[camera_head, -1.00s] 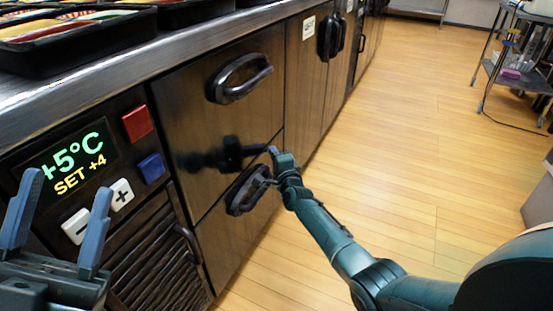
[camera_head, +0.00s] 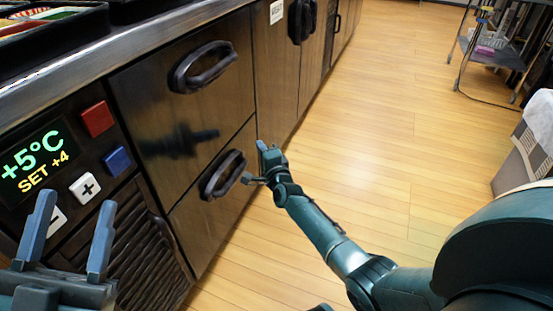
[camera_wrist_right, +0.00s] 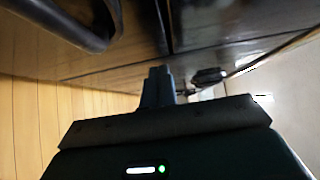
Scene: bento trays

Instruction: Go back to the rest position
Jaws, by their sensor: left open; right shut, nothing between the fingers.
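My left gripper (camera_head: 66,240) is at the lower left of the head view, in front of the control panel, with its two blue-grey fingers apart and nothing between them. My right gripper (camera_head: 262,160) is in the middle of the head view, beside the lower drawer's dark handle (camera_head: 222,175) and apart from it. In the right wrist view the right gripper (camera_wrist_right: 158,85) is shut and empty, its fingers together. A dark curved handle (camera_wrist_right: 75,25) shows at the top left of that view.
The metal counter (camera_head: 150,48) carries black bento trays (camera_head: 60,30) at the upper left. The panel has a +5°C display (camera_head: 38,162), a red button (camera_head: 97,118) and a blue button (camera_head: 117,160). Wooden floor (camera_head: 400,120) is clear right of the cabinets. A wire cart (camera_head: 490,50) stands far right.

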